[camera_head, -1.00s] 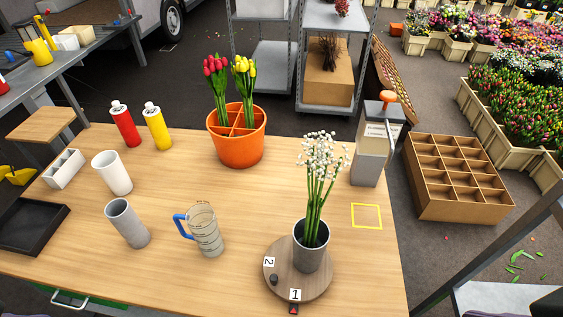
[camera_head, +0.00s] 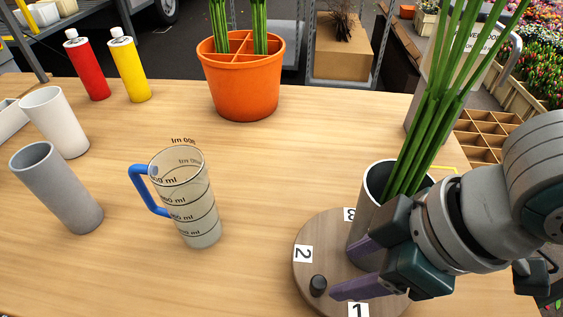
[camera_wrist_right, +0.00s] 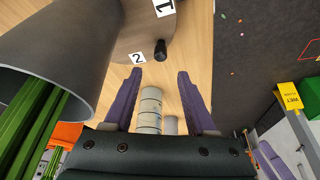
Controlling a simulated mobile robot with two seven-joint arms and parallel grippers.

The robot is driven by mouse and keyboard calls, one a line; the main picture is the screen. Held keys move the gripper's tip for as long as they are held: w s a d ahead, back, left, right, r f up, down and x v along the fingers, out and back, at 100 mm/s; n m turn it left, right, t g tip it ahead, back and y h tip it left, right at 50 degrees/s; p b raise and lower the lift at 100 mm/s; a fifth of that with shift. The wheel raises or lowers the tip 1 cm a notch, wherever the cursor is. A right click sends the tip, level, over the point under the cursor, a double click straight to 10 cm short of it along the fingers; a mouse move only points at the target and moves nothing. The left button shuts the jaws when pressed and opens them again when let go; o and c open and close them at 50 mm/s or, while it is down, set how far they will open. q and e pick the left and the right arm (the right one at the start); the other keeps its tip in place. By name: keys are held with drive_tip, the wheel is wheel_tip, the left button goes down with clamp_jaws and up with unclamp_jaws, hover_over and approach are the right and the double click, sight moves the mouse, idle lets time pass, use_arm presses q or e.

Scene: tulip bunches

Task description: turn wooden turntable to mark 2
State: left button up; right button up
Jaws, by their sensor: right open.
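The round wooden turntable (camera_head: 312,235) lies at the front right of the table. Its labels show 2 at the left, 1 at the front and a partly hidden one at the back. A dark knob (camera_head: 318,285) stands near its rim between 1 and 2. A grey pot (camera_head: 362,205) of green stems stands on it. My right gripper (camera_head: 343,275) is open beside the pot, over the turntable, with its fingers pointing left towards the knob. In the right wrist view the knob (camera_wrist_right: 160,48) lies just beyond the open fingertips. Purple finger-like parts at lower right there may be my left gripper (camera_wrist_right: 271,160).
A measuring jug (camera_head: 190,205) with a blue handle stands left of the turntable. Grey (camera_head: 58,190) and white (camera_head: 55,122) cups stand further left. Red (camera_head: 88,68) and yellow (camera_head: 130,68) bottles and an orange pot (camera_head: 242,85) stand behind. Table between jug and turntable is clear.

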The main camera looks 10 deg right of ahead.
sight(321, 282)
drive_tip(key=b+x, duration=0.2)
drive_tip(key=x, duration=0.8)
drive_tip(key=shift+s+d+b, duration=0.1)
drive_tip(key=shift+d+b, duration=0.05)
drive_tip(key=shift+b, duration=0.15)
drive_tip(key=shift+c, duration=0.2)
clamp_jaws()
idle(0.8)
